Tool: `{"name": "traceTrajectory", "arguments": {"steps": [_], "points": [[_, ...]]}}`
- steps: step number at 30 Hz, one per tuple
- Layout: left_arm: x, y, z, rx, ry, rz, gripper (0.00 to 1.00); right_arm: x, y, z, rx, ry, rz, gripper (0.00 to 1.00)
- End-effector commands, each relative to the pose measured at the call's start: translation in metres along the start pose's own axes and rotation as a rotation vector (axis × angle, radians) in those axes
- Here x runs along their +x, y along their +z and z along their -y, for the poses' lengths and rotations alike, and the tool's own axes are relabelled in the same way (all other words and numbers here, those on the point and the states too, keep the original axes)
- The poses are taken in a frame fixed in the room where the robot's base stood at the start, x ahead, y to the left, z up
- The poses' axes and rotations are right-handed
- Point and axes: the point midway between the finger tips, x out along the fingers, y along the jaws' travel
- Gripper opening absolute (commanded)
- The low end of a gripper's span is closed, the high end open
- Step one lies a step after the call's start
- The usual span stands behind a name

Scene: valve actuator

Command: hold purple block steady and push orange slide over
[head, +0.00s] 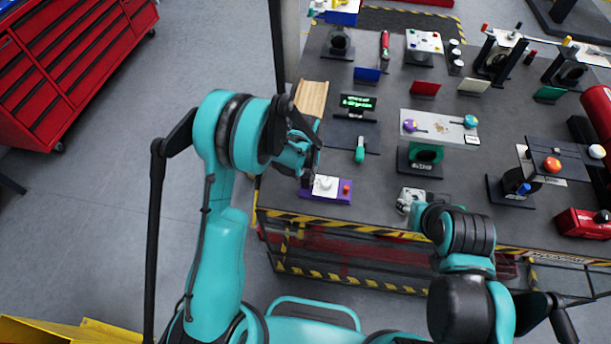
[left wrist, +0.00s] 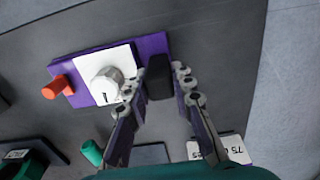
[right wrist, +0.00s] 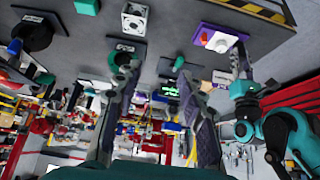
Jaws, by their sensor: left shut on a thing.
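The purple block (head: 333,198) lies near the front left edge of the table. It carries a white plate with a grey knob (left wrist: 108,84) and an orange slide (left wrist: 56,88), which sticks out at the end away from my left gripper. My left gripper (left wrist: 160,78) is shut on a black part (left wrist: 159,84) at the other end of the block. In the right wrist view the block (right wrist: 234,48) and orange slide (right wrist: 205,36) show at the upper right. My right gripper (right wrist: 160,88) is open and empty, apart from the block; its fingers are hidden in the head view.
A white fan-like box (head: 408,199) stands right of the block, near my right arm. A green-handled tool (head: 360,150) and a small display (head: 357,103) are behind. The stand with purple and blue knobs (head: 438,124) is further right. Table between block and box is clear.

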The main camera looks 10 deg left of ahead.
Motion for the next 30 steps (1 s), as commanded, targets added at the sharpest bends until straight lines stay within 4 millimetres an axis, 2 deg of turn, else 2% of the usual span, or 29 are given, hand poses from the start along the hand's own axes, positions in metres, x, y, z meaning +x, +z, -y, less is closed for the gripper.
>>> {"name": "traceTrajectory", "arguments": {"steps": [11,12,16,17,20,23,30], "points": [[0.002,0.0,0.0,0.001,-0.001,0.001,0.0,0.0,0.0,0.0,0.0,0.0,0.0,0.4],[0.002,0.001,0.0,0.001,-0.001,0.001,0.0,0.0,0.0,0.0,0.0,0.0,0.0,0.37],[0.002,0.001,0.0,0.001,-0.001,0.001,0.0,0.002,-0.001,0.001,0.027,-0.002,0.005,0.03],[0.002,0.001,0.0,0.001,-0.001,0.001,0.0,0.002,-0.002,0.001,0.047,-0.004,0.009,0.0],[0.002,0.001,0.0,0.001,-0.001,0.002,0.0,0.008,-0.006,0.005,0.165,-0.011,0.031,0.0],[0.002,0.001,0.0,0.001,0.0,0.002,0.0,0.018,-0.012,0.01,0.36,-0.016,0.069,0.0],[0.002,0.001,-0.001,0.001,0.0,0.003,0.0,0.055,-0.025,0.027,0.939,0.014,0.193,0.0]]}}
